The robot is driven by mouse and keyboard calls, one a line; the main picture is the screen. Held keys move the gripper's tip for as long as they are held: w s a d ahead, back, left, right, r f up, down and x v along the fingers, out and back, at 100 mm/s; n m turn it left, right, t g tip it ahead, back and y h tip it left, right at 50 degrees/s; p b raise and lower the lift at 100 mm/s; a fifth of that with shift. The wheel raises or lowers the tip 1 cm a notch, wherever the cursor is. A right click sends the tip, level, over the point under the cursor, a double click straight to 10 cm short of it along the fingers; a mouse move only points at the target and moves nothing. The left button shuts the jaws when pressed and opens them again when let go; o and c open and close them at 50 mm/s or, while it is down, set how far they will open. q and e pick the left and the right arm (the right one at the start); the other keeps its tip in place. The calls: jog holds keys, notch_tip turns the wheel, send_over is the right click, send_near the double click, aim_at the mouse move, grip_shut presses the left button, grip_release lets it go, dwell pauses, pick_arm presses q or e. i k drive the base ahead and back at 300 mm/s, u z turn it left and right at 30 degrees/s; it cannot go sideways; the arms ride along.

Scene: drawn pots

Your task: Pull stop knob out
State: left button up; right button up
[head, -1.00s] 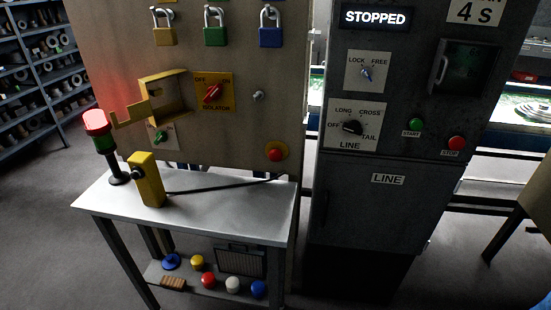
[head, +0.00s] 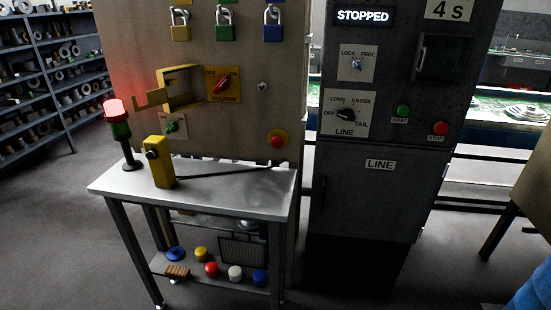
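A red mushroom-shaped knob (head: 277,141) sits on a round yellow base, low on the right of the beige panel (head: 215,130). A separate red button (head: 438,128) labelled STOP is on the dark cabinet (head: 375,190), right of a green START button (head: 402,112). The display (head: 363,16) on the cabinet reads STOPPED. Whether the red knob is pressed in or out cannot be told at this size. Neither of my grippers is in view.
A red isolator switch (head: 222,84) and several padlocks are on the panel. The floor in front is clear.

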aim_at(277, 142)
jog(key=u, duration=0.6)
jog(key=i, duration=0.65)
jog(key=u, duration=0.2)
